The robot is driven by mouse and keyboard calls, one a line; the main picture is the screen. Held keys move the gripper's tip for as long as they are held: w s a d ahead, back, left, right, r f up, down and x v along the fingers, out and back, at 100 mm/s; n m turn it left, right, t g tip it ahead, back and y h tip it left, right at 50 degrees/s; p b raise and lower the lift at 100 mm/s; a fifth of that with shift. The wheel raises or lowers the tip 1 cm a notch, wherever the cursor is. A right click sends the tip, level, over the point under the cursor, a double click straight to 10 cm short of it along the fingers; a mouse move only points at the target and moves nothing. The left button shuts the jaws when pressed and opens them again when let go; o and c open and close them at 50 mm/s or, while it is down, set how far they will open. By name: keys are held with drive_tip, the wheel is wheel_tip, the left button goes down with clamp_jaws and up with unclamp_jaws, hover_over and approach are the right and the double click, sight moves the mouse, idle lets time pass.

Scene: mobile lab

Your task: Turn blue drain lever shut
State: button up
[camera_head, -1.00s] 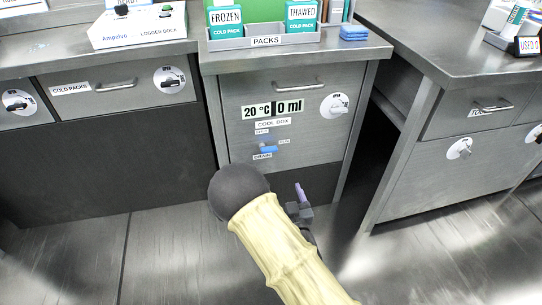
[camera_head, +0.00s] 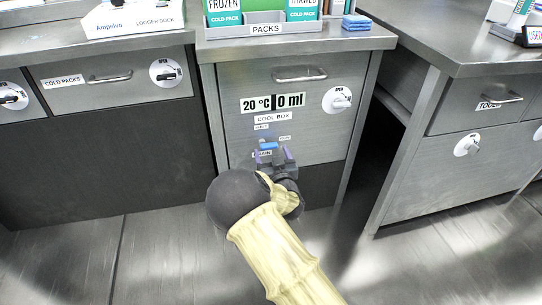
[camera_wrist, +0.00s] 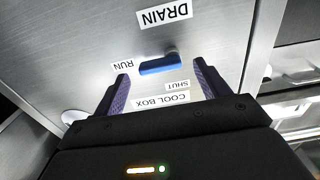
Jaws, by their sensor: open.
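The blue drain lever (camera_head: 268,146) sits on the front of the cool box (camera_head: 240,85), among small labels. In the wrist view, which is upside down, the blue lever (camera_wrist: 158,67) lies roughly level, with its left end near the RUN label (camera_wrist: 122,65). The SHUT label (camera_wrist: 177,86) and the DRAIN label (camera_wrist: 164,15) are on opposite sides of it. My gripper (camera_head: 273,158) is open at the panel, just below the lever in the head view. In the wrist view its two purple-lined fingers (camera_wrist: 160,78) stand either side of the lever.
A drawer handle (camera_head: 300,74) and a round sticker with a knob (camera_head: 337,100) are above the lever. A counter with drawers (camera_head: 470,110) stands right, past a dark gap. The floor in front is clear.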

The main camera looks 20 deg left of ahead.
drive_tip(key=shift+x, duration=0.8)
drive_tip(key=c, duration=1)
